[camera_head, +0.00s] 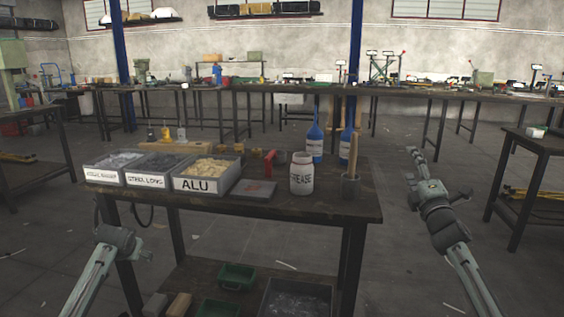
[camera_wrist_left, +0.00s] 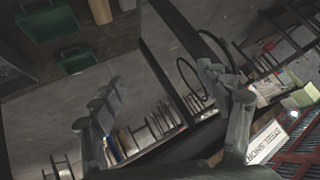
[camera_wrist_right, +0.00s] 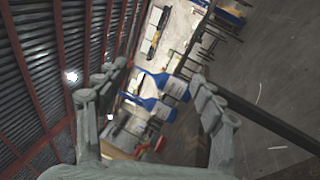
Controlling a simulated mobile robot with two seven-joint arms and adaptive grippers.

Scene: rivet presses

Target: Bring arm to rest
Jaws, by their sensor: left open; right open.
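My right gripper (camera_head: 424,168) is raised in free air to the right of the workbench (camera_head: 300,207). In the right wrist view the fingers of this gripper (camera_wrist_right: 160,95) are spread, with nothing between them. My left arm comes in at the lower left of the head view, in front of the bench's left side; its fingers are hard to make out there. In the left wrist view the left gripper (camera_wrist_left: 165,95) has its fingers wide apart and empty. Neither gripper touches the bench or anything on it.
Green trays (camera_head: 237,276) sit on the lower shelf. Another table (camera_head: 540,145) stands at right. Open floor lies between.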

